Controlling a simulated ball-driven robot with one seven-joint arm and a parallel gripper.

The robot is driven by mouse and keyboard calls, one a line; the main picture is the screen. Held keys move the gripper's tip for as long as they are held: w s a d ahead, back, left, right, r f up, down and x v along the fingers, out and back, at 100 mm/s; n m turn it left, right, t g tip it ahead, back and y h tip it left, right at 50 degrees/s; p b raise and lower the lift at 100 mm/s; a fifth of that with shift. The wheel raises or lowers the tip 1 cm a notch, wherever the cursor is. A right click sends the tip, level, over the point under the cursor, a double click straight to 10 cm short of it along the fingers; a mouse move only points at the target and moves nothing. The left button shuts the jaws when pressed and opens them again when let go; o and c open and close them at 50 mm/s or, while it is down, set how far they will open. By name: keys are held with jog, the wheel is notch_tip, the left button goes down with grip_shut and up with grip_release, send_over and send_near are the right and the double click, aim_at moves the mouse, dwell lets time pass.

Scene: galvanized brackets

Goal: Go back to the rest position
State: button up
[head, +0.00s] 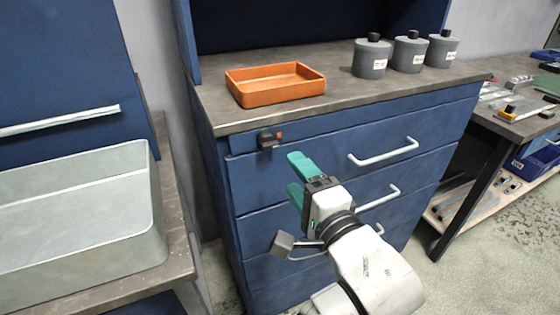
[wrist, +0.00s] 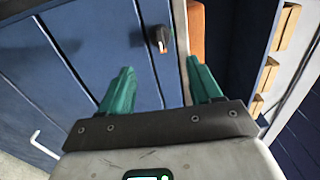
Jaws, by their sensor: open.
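My gripper (head: 297,179) is in front of the blue drawer cabinet (head: 320,165) in the head view, below the worktop edge. Its two green fingers are apart with nothing between them. In the wrist view my gripper (wrist: 160,90) also shows spread green fingers, with blue cabinet front behind them. My white arm reaches up from the bottom of the head view.
An orange tray (head: 262,101) stands on the grey worktop (head: 335,96), with three grey canisters (head: 371,63) to its right. A dark latch-like piece (head: 267,141) sticks out from the cabinet front. A pale metal basin (head: 80,270) is at left; a workbench (head: 515,127) is at right.

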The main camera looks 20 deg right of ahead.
jog(key=s+d+f+n+g+h+p, duration=0.1)
jog(key=s+d+f+n+g+p, duration=0.25)
jog(key=f, duration=0.45)
jog(key=s+d+f+n+g+p, duration=0.2)
jog(key=s+f+n+g, duration=0.3)
jog(key=f, duration=0.2)
jog(key=s+d+f+n+g+p, duration=0.1)
jog(key=s+f+n+g, duration=0.3)
jog(key=s, duration=0.5)
jog(key=s+d+f+n+g+p, duration=0.1)
jog(key=s+f+n+g+p, duration=0.2)
jog(key=s, duration=0.6)
jog(key=shift+s+f+n+g+y, duration=0.4)
jog(key=shift+f+n+g, duration=0.35)
jog(key=shift+n, duration=0.4)
